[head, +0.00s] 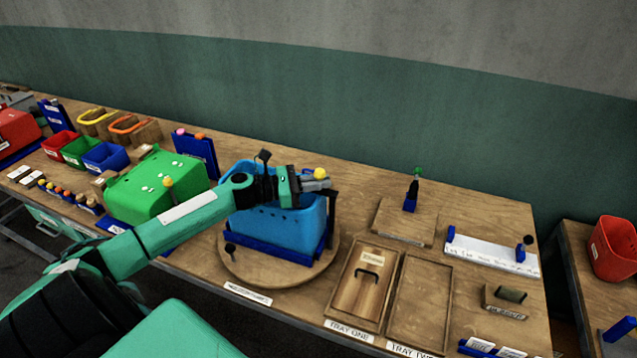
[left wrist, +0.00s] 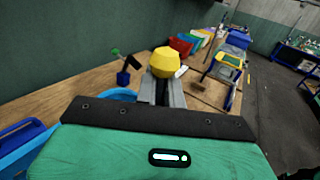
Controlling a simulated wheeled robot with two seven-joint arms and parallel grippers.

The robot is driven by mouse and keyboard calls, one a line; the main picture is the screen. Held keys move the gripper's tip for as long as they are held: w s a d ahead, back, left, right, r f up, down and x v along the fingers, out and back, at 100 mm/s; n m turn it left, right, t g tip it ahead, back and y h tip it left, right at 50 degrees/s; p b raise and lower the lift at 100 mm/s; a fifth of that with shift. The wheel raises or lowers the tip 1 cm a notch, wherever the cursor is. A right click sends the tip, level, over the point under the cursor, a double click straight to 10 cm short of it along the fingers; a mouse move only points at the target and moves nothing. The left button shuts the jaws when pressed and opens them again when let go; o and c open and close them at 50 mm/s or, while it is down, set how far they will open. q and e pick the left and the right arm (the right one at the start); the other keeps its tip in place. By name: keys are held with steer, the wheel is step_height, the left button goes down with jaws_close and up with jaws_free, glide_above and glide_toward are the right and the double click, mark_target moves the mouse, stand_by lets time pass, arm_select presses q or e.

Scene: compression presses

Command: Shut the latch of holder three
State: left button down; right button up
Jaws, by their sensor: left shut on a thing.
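A blue bin (head: 285,228) sits in a blue frame on a round wooden turntable (head: 255,272). My left gripper (head: 316,182) is at the bin's upper right rim, beside a dark upright post (head: 332,208). It is shut on a yellow knob (head: 320,173), which also shows between the fingers in the left wrist view (left wrist: 164,62). Whether the knob belongs to a latch on that post, I cannot tell; the gripper hides the join. No readable label marks holder three. My right gripper is not in view.
Two wooden trays, one with a handled lid (head: 365,285), lie to the right. A small blue stand with a green-tipped lever (head: 411,195) is behind them. A red bin (head: 612,248) is far right.

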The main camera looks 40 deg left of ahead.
arm_select(q)
steer(key=shift+w+r, duration=0.1)
steer(key=shift+r, duration=0.3)
steer(key=c, duration=1.6)
jaws_free()
steer(key=shift+c, duration=0.2)
steer(key=shift+d, duration=0.1)
steer(key=shift+f, duration=0.25)
steer(key=shift+s+a+f+b, duration=0.15)
steer(key=shift+s+a+b, duration=0.2)
steer(key=shift+s, duration=0.2)
steer(key=shift+r+b+v, duration=0.15)
steer(key=shift+b+v, duration=0.9)
steer(key=shift+v, duration=2.15)
steer(key=shift+r+b+v, duration=0.1)
steer(key=shift+b+v, duration=0.9)
steer(key=shift+v, duration=2.15)
